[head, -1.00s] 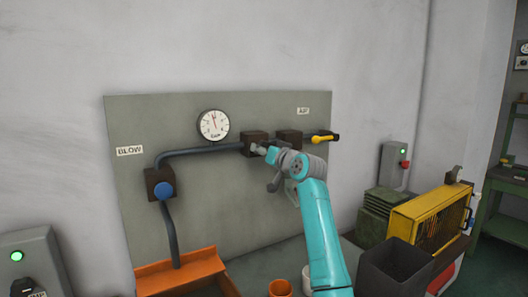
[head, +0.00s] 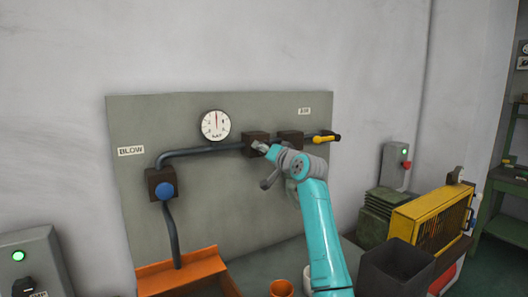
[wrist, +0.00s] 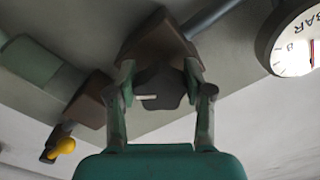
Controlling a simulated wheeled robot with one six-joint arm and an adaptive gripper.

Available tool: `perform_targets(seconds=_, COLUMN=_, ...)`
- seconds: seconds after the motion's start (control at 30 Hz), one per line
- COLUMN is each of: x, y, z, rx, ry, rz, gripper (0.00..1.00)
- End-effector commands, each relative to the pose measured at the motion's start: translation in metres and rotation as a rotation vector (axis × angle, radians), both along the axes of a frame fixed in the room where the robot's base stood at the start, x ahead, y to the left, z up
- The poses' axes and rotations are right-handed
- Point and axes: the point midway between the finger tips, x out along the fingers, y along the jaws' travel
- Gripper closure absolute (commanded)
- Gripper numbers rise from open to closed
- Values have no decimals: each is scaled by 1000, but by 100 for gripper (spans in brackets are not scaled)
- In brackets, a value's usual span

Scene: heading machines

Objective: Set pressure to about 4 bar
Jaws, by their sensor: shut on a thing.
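The round white pressure gauge (head: 215,125) hangs on the grey panel; its red needle points about straight up, and the numbers are too small to read. It shows partly, marked BAR, in the wrist view (wrist: 292,45). Right of it on the pipe sits a brown regulator block (head: 254,138), also in the wrist view (wrist: 155,38). A dark knob (wrist: 158,90) with a white mark line projects from this block. My gripper (wrist: 160,80) is shut on the knob, one finger on each side. In the head view my gripper (head: 262,148) partly hides the knob.
A yellow lever (head: 326,138) is at the pipe's right end, by another brown block (head: 290,137). A blue knob (head: 164,190) sits under the BLOW label (head: 131,151). An orange tray (head: 180,270), a dark bin (head: 397,268) and a yellow guarded unit (head: 430,220) stand below.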

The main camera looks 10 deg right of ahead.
Motion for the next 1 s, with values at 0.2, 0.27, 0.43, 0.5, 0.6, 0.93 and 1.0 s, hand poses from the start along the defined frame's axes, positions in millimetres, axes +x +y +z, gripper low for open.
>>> perform_targets(seconds=0.2, x=0, y=0, z=0, rx=-1, ry=-1, rz=-1, gripper=24)
perform_targets(seconds=0.27, x=0, y=0, z=0, rx=-1, ry=-1, rz=-1, gripper=23)
perform_targets(seconds=0.43, x=0, y=0, z=0, rx=-1, ry=0, rz=0, gripper=23)
perform_targets(seconds=0.5, x=0, y=0, z=0, rx=-1, ry=0, rz=0, gripper=23)
perform_targets(seconds=0.6, x=-3, y=-1, z=0, rx=-1, ry=-1, rz=-1, gripper=23)
perform_targets(seconds=0.93, x=-46, y=-16, z=-1, rx=-1, ry=-3, rz=-2, gripper=23)
perform_targets(seconds=1.0, x=-59, y=-20, z=0, rx=-2, ry=-3, rz=-2, gripper=23)
